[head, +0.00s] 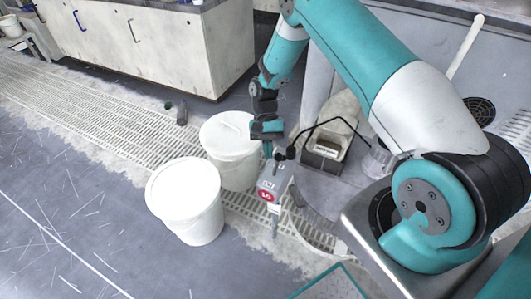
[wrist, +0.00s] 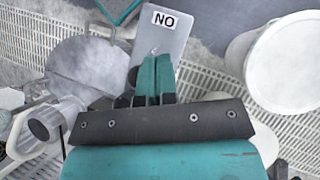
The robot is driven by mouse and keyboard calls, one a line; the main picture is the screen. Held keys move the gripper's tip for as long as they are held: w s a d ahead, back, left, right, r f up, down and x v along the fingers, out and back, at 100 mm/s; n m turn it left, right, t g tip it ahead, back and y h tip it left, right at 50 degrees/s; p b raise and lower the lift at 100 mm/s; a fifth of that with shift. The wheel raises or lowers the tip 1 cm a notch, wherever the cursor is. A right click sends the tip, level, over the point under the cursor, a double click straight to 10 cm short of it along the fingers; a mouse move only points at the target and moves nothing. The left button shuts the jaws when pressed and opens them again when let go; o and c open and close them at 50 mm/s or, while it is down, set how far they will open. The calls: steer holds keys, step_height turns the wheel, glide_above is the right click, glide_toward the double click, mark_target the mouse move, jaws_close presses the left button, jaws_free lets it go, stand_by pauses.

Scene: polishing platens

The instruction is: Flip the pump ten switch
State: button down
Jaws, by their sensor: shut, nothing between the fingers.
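A small grey switch box (head: 274,179) stands in the middle of the head view, beside the white buckets. Its face carries a red mark and small lettering I cannot read clearly. In the wrist view its grey face (wrist: 176,45) shows a white label reading "NO". My gripper (head: 268,153) is just above the box in the head view. In the wrist view the teal fingers (wrist: 153,78) are together, empty, with tips over the lower part of the grey face. The switch lever is mostly hidden by the fingertips, and I cannot tell its position or whether they touch it.
Two white lidded buckets, a front one (head: 186,205) and a rear one (head: 229,138), stand left of the box. A round grey platen (head: 318,188) and a tray-like container (head: 325,150) are to the right. Floor grating (head: 110,108) runs behind; open floor lies left.

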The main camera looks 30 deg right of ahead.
steer(key=shift+d+r, duration=0.1)
steer(key=shift+d, duration=0.05)
steer(key=shift+r+p, duration=0.7)
steer(key=shift+r, duration=0.05)
steer(key=w+r, duration=0.8)
steer(key=shift+d+r+p, duration=0.3)
steer(key=shift+d+p, duration=0.05)
steer(key=shift+p, duration=0.05)
